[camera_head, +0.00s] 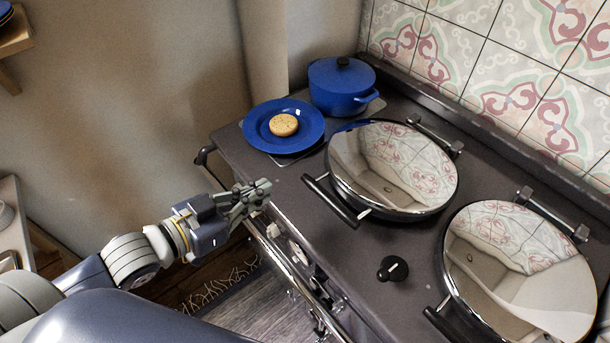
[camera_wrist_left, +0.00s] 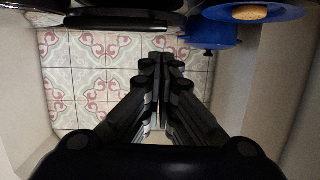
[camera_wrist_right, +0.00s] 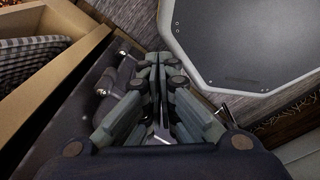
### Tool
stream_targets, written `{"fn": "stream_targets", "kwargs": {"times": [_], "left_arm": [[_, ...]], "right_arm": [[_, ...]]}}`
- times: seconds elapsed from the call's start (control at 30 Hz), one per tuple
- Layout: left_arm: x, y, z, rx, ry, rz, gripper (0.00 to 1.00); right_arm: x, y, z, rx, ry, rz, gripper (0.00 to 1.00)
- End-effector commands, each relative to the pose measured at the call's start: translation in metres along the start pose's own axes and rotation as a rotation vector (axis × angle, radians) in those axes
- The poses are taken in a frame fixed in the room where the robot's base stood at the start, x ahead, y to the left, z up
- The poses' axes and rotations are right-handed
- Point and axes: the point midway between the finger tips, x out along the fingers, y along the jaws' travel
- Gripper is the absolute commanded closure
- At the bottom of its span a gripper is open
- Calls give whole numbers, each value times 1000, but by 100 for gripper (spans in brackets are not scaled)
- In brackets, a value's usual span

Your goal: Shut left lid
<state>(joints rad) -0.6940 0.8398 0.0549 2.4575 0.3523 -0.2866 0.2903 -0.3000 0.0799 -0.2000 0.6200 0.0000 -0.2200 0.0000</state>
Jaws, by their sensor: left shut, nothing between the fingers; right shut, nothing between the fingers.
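The left lid (camera_head: 393,165) is a round mirrored cover on the dark range cooker (camera_head: 260,180). It lies flat over its hotplate, with its black bar handle (camera_head: 337,203) at the front left. My left gripper (camera_head: 262,190) is shut and empty, in front of the cooker's front edge, to the left of the lid handle and apart from it. It also shows in the left wrist view (camera_wrist_left: 161,60), with the fingers together. My right gripper (camera_wrist_right: 160,62) shows only in the right wrist view, shut and empty, low beside dark panels.
The right lid (camera_head: 520,270) also lies flat, with its handle at the front. A blue plate (camera_head: 300,140) with a biscuit (camera_head: 284,125) and a blue pot (camera_head: 340,88) stand at the cooker's back left. A black knob (camera_head: 392,268) sits between the lids. A rail runs along the front.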

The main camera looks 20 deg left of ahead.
Motion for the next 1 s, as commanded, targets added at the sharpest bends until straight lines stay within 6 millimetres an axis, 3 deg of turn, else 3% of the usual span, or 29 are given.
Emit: {"fn": "stream_targets", "kwargs": {"times": [0.1, 0.2, 0.47, 1.0], "left_arm": [[-3, 9, -22, 2, 68, 59, 100], [-4, 12, -30, -2, 96, 81, 100], [7, 12, -34, -3, 107, 81, 100], [58, 16, -40, -3, 104, 80, 100]], "right_arm": [[0, 0, 0, 0, 0, 0, 100], [0, 0, 0, 0, 0, 0, 100], [-3, 0, 0, 0, 0, 0, 100], [-16, 0, -2, 0, 0, 0, 100]]}}
